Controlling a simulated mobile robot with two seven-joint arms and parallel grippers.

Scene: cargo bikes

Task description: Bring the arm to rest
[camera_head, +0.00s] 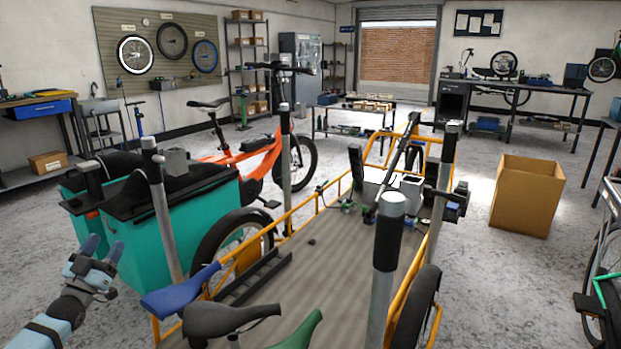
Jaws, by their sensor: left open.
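My left gripper (103,258) is at the lower left, with its arm coming in from the left edge. Its two fingers stand apart with nothing visible between them. It is in front of the teal cargo box (140,255) and left of the blue saddle (180,290). I cannot tell if it touches the box. My right gripper is not in view.
A yellow-framed cargo bed (320,285) with upright posts and several saddles fills the middle front. An orange bike (250,152) stands behind the teal box. A cardboard box (527,197) is on the floor at right.

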